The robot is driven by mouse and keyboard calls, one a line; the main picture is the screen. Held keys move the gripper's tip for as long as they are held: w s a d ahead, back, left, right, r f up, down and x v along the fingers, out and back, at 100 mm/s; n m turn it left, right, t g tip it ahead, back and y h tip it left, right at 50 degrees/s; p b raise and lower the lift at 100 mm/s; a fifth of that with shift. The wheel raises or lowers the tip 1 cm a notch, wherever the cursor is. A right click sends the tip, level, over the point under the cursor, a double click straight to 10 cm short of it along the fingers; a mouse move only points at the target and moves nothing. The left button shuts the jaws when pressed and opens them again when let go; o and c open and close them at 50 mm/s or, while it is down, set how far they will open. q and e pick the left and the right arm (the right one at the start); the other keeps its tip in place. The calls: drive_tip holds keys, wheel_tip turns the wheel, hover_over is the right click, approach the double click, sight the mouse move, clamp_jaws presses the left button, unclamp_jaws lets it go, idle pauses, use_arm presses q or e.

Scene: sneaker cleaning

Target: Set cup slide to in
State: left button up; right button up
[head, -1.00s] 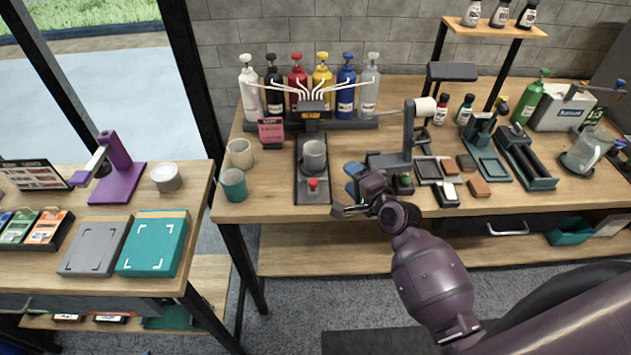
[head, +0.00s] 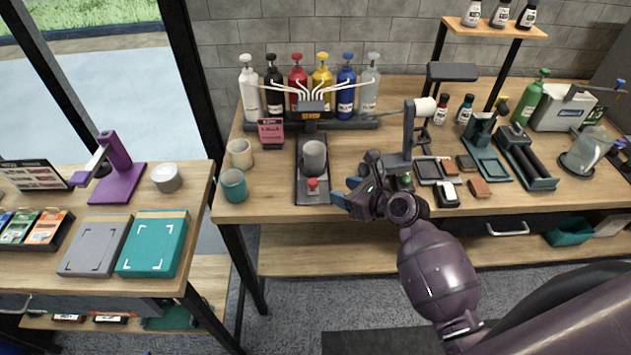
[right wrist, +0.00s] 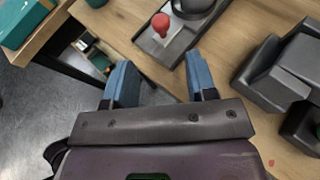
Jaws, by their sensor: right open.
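The cup slide (head: 313,193) is a dark narrow track on the wooden bench, below the dispenser spouts. A grey cup (head: 314,157) stands upright on its carriage, toward the back half of the track. A red knob (head: 313,184) sits at the slide's front end; it also shows in the right wrist view (right wrist: 161,22). My right gripper (head: 343,191) is open and empty, just right of the knob and near the bench's front edge. In the right wrist view its blue fingers (right wrist: 155,82) are apart, with the knob beyond them. My left gripper is not in view.
Several coloured pump bottles (head: 321,84) stand behind the slide with white spouts. A beige cup (head: 240,153) and a teal cup (head: 233,185) stand left of it. A dark stand with a white roll (head: 425,107) is close to the right.

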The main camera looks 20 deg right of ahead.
sight(314, 181)
drive_tip(key=b+x, duration=0.1)
drive_tip(key=x, duration=0.9)
drive_tip(key=shift+w+a+f, duration=0.15)
drive_tip(key=shift+w, duration=0.15)
drive_tip(key=shift+c, duration=0.2)
clamp_jaws()
